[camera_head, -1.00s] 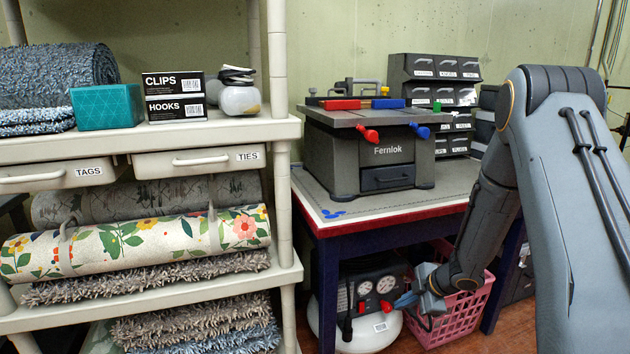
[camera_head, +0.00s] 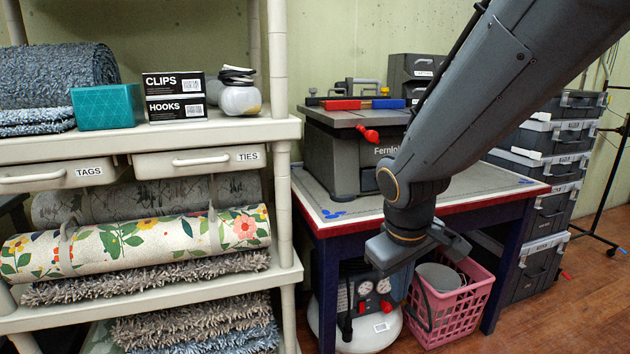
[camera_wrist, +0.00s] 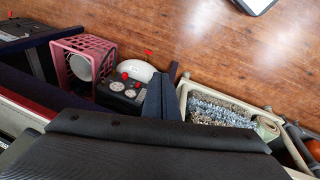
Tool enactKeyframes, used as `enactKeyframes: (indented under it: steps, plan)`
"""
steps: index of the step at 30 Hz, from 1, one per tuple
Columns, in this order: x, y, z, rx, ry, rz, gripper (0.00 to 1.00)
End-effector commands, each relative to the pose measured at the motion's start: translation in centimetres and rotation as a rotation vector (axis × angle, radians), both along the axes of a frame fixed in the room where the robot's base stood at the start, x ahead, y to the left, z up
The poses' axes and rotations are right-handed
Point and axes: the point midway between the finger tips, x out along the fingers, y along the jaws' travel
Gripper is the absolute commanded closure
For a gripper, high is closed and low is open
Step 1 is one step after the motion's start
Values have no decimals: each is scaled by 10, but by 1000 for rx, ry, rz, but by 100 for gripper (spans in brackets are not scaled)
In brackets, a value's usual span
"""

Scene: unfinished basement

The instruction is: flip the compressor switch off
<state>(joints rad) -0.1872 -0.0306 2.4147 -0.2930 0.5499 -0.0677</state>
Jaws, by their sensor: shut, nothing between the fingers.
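The compressor (camera_head: 340,325) stands on the floor under the table's front left, with a white tank and a dark panel with round gauges and red parts. It also shows in the wrist view (camera_wrist: 122,93), seen from above. I cannot tell which small part is the switch. My gripper (camera_head: 398,288) is shut and empty, pointing down in front of the table edge. In the head view it covers the right part of the panel. In the wrist view my gripper (camera_wrist: 160,88) appears just right of the panel; I cannot tell whether it touches.
A pink basket (camera_head: 465,305) stands right of the compressor. The table (camera_head: 460,205) with a grey Fernlok machine (camera_head: 335,150) is above. A shelf rack (camera_head: 285,200) with rugs is close on the left. Stacked cases (camera_head: 545,215) stand right; wooden floor (camera_head: 585,290) is open.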

Motion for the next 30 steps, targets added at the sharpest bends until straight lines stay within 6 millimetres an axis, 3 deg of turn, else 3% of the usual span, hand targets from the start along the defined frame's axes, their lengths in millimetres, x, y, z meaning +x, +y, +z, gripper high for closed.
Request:
enactKeyframes:
  steps: [1,6,17,30]
  plan:
    - [-19,9,5,22,21,-27,100]
    - [-71,30,13,87,104,-106,100]
    - [-156,65,26,196,251,-199,100]
    - [-148,41,59,185,238,-276,100]
